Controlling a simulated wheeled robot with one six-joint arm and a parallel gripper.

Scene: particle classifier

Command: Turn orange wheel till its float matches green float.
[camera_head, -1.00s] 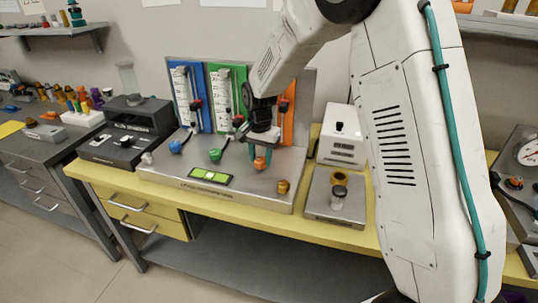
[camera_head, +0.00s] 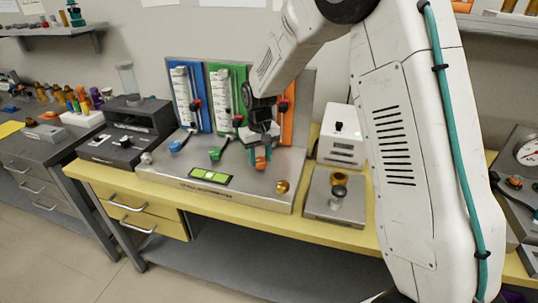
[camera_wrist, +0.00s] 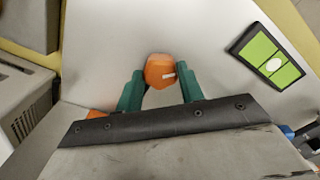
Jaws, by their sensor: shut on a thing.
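The orange wheel (camera_wrist: 160,71) sits on the metal base of the classifier in front of the orange panel (camera_head: 288,112). It also shows in the head view (camera_head: 261,163). My gripper (camera_wrist: 158,82) is shut on it, with one green finger on each side. The green panel (camera_head: 226,88) carries a clear tube with a scale, and the green wheel (camera_head: 215,154) stands below it. The blue panel (camera_head: 184,82) and blue wheel (camera_head: 176,146) are to the left. My arm covers most of the orange panel, so its float is hidden. The green float is too small to make out.
A green display (camera_head: 210,176) with a pale dot lies on the base, also in the wrist view (camera_wrist: 269,56). A gold knob (camera_head: 283,186) is at the base's front right. A white box (camera_head: 341,137) and a small scale plate (camera_head: 322,204) stand to the right.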

